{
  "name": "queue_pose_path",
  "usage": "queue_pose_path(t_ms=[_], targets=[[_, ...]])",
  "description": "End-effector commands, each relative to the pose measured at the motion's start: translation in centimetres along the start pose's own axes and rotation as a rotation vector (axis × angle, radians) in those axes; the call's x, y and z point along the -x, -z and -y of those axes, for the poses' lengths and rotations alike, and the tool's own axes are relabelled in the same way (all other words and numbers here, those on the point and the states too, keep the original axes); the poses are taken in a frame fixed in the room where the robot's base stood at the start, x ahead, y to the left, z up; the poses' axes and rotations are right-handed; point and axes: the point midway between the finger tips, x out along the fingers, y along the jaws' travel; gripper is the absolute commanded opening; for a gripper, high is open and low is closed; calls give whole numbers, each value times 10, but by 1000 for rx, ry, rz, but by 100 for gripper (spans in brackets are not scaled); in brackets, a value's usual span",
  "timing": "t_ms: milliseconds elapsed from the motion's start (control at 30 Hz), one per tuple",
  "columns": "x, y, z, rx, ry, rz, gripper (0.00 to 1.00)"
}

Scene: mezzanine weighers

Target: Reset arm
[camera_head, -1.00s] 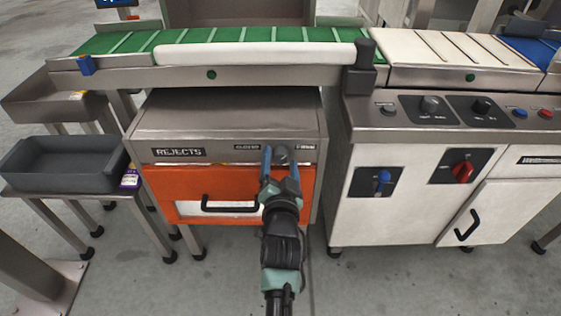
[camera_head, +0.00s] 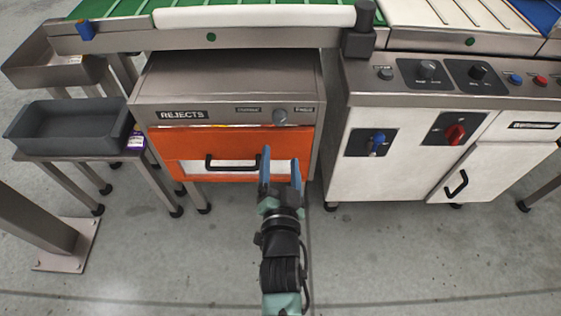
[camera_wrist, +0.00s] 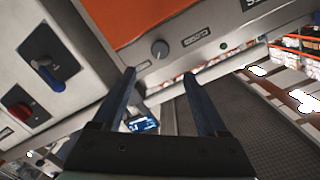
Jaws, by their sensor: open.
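My gripper (camera_head: 281,172) is open and empty, with its two blue fingers apart. In the head view it stands in front of the lower right part of the orange rejects door (camera_head: 190,144), right of its black handle (camera_head: 232,162). The grey knob (camera_head: 279,116) on the rejects box (camera_head: 230,75) is beyond the fingertips. In the wrist view the fingers (camera_wrist: 160,88) also show apart with nothing between them, and the knob (camera_wrist: 159,49) and the orange door (camera_wrist: 135,15) are beyond them.
A white control cabinet (camera_head: 385,178) with a blue switch (camera_head: 378,143) and a red switch (camera_head: 455,134) stands to the right. A dark tray (camera_head: 70,128) rests on a stand at left. The conveyor (camera_head: 210,40) runs behind. The floor in front is clear.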

Motion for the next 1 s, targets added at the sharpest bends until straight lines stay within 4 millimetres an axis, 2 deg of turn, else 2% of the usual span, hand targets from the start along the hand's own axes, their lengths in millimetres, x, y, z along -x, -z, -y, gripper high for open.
queue_pose_path(t_ms=[200, 767, 867, 967, 1000], targets=[[13, 0, 0, -2, 0, 0, 76], [13, 1, 1, -1, 1, -1, 76], [7, 16, 12, 13, 16, -27, 76], [-5, 56, 40, 47, 48, -89, 76], [-9, 78, 55, 67, 65, -122, 76]])
